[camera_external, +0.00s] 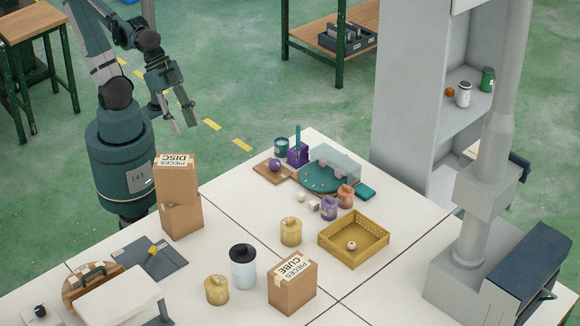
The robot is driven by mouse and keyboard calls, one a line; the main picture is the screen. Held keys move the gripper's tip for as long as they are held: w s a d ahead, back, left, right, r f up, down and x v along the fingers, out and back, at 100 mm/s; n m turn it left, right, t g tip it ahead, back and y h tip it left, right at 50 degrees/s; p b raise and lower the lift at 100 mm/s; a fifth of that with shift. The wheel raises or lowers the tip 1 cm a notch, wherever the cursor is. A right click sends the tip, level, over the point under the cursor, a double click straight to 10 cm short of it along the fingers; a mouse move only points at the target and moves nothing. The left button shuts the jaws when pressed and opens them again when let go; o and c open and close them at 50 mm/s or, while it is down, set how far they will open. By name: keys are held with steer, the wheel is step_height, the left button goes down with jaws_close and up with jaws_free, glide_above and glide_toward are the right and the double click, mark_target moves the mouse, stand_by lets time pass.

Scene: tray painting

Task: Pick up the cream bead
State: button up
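A small round cream bead (351,245) lies inside the yellow woven basket (326,238) on the white table. Another small cream ball (301,197) and a cream block-like piece (313,206) lie on the table just in front of the teal tray; at this size I cannot tell which of these pieces is the bead meant. My gripper (192,126) hangs at the upper left, beyond the table's far left edge and well away from all of them. Its fingers are spread apart, with nothing seen between them.
Cardboard boxes (177,180) stand stacked at the left table edge; another box (292,283) stands in front. Yellow jars (291,232), a black-lidded jar (243,268) and purple and orange jars surround the basket. A clear cover stands over the teal tray (317,186). A grey post rises at right.

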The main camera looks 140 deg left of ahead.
steer(key=w+a+f+n+g, duration=0.1)
steer(key=w+a+n, duration=0.2)
steer(key=w+a, duration=0.45)
steer(key=w+a+f+n+g, duration=0.1)
steer(key=w+a+n+g, duration=0.3)
steer(key=a, duration=0.7)
steer(key=w+a+f+n+t, duration=0.1)
steer(key=w+a+n, duration=0.1)
steer(key=w+a, duration=0.7)
steer(key=s+a+f+n, duration=0.1)
steer(key=a+f+n, duration=0.1)
steer(key=a+f, duration=0.5)
steer(key=s+a+f+n+g+h, duration=0.1)
steer(key=a+f+n, duration=0.2)
steer(key=a+f, duration=0.5)
steer(key=s+a+f+n+g+p, duration=0.1)
steer(key=a+f, duration=0.7)
steer(key=a, duration=1.1)
steer(key=shift+a+f+n+h, duration=0.1)
steer(key=shift+a+n+h, duration=0.1)
steer(key=shift+n+h, duration=0.35)
steer(key=shift+s+a+f+n, duration=0.15)
steer(key=shift+a+f+n, duration=0.1)
steer(key=shift+a+f, duration=0.1)
steer(key=shift+d, duration=0.1)
steer(key=shift+d+f, duration=0.15)
steer(key=shift+f, duration=1.1)
